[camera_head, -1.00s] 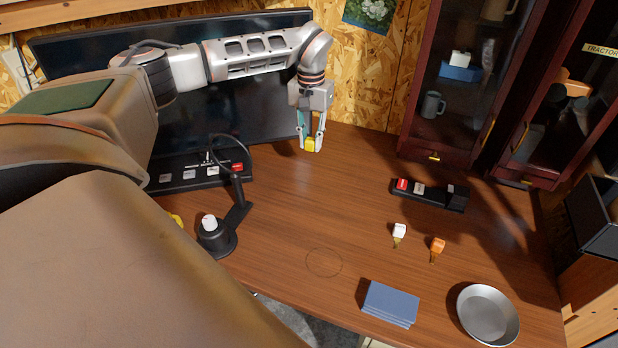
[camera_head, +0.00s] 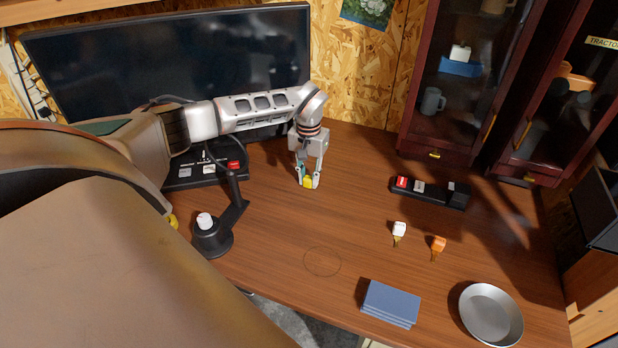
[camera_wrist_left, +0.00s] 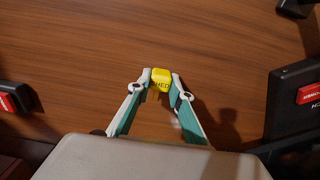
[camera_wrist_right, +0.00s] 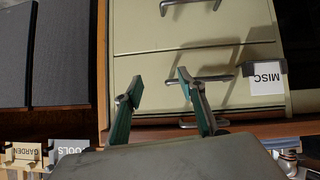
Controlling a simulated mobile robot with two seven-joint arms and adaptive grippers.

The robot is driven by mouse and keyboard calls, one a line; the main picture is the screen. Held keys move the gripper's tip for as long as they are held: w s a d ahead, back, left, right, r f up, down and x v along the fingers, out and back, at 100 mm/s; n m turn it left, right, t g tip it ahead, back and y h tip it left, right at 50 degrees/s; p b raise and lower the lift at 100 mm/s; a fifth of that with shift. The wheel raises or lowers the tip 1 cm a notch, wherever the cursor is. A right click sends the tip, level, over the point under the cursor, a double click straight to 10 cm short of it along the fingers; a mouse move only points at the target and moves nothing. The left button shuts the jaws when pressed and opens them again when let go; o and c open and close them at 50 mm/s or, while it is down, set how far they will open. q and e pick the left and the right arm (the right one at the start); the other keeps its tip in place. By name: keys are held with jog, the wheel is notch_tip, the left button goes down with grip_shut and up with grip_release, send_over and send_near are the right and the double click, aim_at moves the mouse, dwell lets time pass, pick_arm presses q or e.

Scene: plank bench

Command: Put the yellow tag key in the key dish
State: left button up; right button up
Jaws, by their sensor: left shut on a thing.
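My left gripper (camera_head: 307,184) points down over the back middle of the desk, shut on the yellow tag key (camera_head: 308,181). The key dish looks to be the round metal dish (camera_head: 490,314) at the front right of the desk, empty and well away from the left gripper. My right gripper (camera_wrist_right: 153,82) is open and empty in the right wrist view, in front of a beige drawer cabinet. It does not show in the head view.
A white tag key (camera_head: 399,231) and an orange tag key (camera_head: 438,245) lie on the desk. A blue stack (camera_head: 390,303) lies left of the dish. A black switch strip (camera_head: 430,192) is behind the keys. A black stand (camera_head: 213,236) is at left. The middle is clear.

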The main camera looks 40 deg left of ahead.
pick_arm(q)
jog(key=shift+r, duration=0.1)
jog(key=o, duration=0.9)
jog(key=shift+o, duration=0.2)
